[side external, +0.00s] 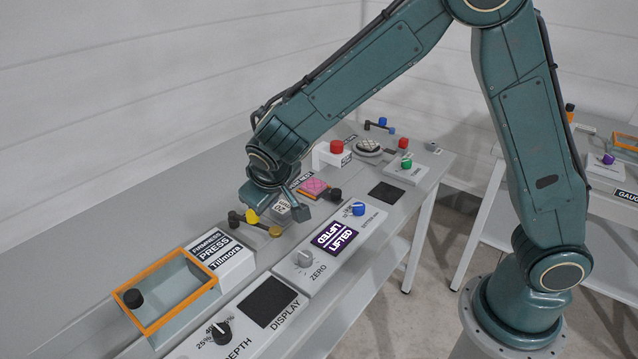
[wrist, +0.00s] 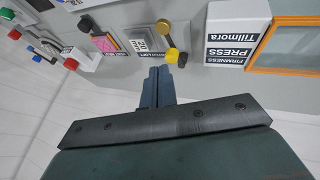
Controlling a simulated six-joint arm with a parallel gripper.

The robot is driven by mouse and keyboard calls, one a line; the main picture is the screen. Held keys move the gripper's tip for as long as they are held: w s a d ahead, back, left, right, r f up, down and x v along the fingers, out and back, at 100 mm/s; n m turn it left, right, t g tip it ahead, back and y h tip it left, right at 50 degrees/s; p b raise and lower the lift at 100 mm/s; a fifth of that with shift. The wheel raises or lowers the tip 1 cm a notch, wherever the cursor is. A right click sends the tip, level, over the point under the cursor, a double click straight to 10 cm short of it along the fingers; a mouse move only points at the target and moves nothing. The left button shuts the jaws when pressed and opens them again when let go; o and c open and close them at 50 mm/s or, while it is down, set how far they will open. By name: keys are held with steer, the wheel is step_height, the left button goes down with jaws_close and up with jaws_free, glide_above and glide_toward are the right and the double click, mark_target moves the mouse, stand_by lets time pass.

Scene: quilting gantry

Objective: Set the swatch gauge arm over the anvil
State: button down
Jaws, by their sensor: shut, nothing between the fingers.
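What looks like the swatch gauge arm is a short dark bar with a yellow piece (side external: 252,216) and a black knob (side external: 235,218) at one end. A gold round piece (side external: 275,231) is at its other end; I cannot tell whether this is the anvil. The wrist view also shows the black knob (wrist: 182,61) and the gold piece (wrist: 163,27). My gripper (side external: 302,212) is shut and empty, above the bench beside these pieces. Its fingers (wrist: 158,72) appear just below the yellow piece in the wrist view; contact is unclear. A purple display (side external: 336,238) reads "LIFTED".
A pink swatch (side external: 313,188) and a dark knob (side external: 335,194) lie beyond my gripper. The front panel carries a grey ZERO knob (side external: 304,259) and a blue knob (side external: 358,209). An orange-rimmed tray (side external: 141,324) and PRESS label (side external: 216,251) are at left. A red button (side external: 337,147) stands behind.

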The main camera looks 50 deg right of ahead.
glide_toward(256, 219)
steer(key=shift+n+h, duration=0.3)
steer(key=shift+h, duration=0.1)
steer(key=shift+s+a+f, duration=0.15)
steer(key=shift+s+a, duration=0.5)
steer(key=shift+s, duration=0.15)
steer(key=shift+s+a+f, duration=0.1)
steer(key=shift+s+a, duration=0.55)
steer(key=shift+s, duration=0.15)
steer(key=shift+f, duration=0.1)
steer(key=shift+x, duration=4.9)
steer(key=shift+w+d+n+t, duration=0.15)
steer(key=shift+d+n+t, duration=0.25)
steer(key=shift+d, duration=0.05)
steer(key=shift+w+d+n+t+y, duration=0.1)
steer(key=shift+d+n+t+y, duration=0.3)
steer(key=shift+d+n+y, duration=0.75)
steer(key=d+n, duration=0.1)
steer(key=w+d+n+y, duration=0.1)
steer(key=d+n, duration=0.1)
steer(key=shift+d+n+t+y, duration=0.25)
steer(key=shift+d+t, duration=0.05)
steer(key=shift+w+d+n+y, duration=0.3)
steer(key=shift+w+d+n, duration=0.1)
steer(key=shift+n, duration=0.1)
steer(key=shift+w+d, duration=0.8)
steer(key=shift+d, duration=0.15)
steer(key=shift+d, duration=0.1)
